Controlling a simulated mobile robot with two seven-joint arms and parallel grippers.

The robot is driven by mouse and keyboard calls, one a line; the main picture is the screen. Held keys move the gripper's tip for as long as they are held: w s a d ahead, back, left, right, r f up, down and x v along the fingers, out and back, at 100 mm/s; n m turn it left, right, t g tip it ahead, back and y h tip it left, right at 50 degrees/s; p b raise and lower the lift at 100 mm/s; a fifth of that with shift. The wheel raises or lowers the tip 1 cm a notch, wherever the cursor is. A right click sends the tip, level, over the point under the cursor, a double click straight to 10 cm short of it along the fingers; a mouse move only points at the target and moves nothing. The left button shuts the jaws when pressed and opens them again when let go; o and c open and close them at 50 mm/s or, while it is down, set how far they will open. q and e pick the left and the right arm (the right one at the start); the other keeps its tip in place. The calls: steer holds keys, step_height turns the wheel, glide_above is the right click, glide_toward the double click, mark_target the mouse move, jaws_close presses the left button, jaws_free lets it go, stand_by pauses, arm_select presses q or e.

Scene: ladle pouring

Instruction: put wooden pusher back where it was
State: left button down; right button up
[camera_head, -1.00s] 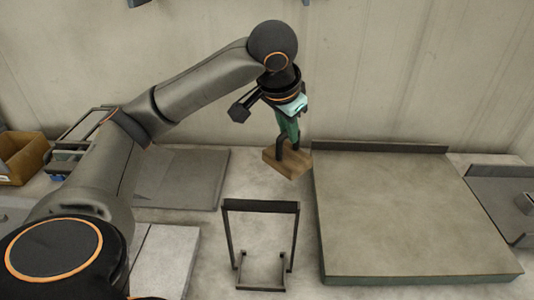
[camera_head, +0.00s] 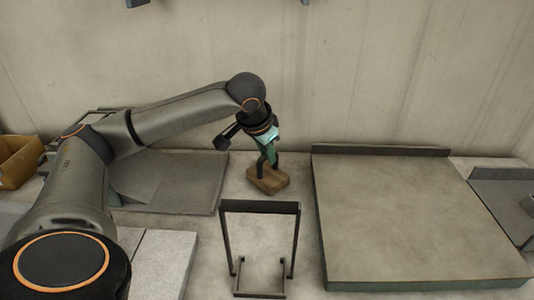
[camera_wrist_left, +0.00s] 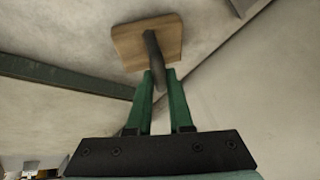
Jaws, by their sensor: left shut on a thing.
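The wooden pusher (camera_head: 268,180) is a brown wooden block with a dark handle, at the back of the table between the dark grey plate on the left and the large slab on the right. My left gripper (camera_head: 264,157) is above it, shut on its handle. The left wrist view shows the block (camera_wrist_left: 135,44) beyond the green fingers (camera_wrist_left: 160,88), with the handle between their tips. I cannot tell whether the block touches the table. My right gripper does not show.
A dark frame stand (camera_head: 261,205) stands in front of the pusher. A large slab with a raised back edge (camera_head: 410,215) lies to the right. A dark grey plate (camera_head: 190,180) lies to the left, and a cardboard box (camera_head: 18,163) stands at the far left. The wall is close behind.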

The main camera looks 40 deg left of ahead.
arm_select(q)
steer(key=shift+f, duration=0.1)
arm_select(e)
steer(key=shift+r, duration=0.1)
arm_select(q)
steer(key=c, duration=0.8)
jaws_free()
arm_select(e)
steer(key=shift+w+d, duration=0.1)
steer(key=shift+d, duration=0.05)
arm_select(q)
steer(key=shift+r, duration=0.3)
steer(key=p+v, duration=0.2)
steer(key=v, duration=0.9)
steer(key=shift+s+r, duration=0.25)
steer(key=shift+s, duration=0.05)
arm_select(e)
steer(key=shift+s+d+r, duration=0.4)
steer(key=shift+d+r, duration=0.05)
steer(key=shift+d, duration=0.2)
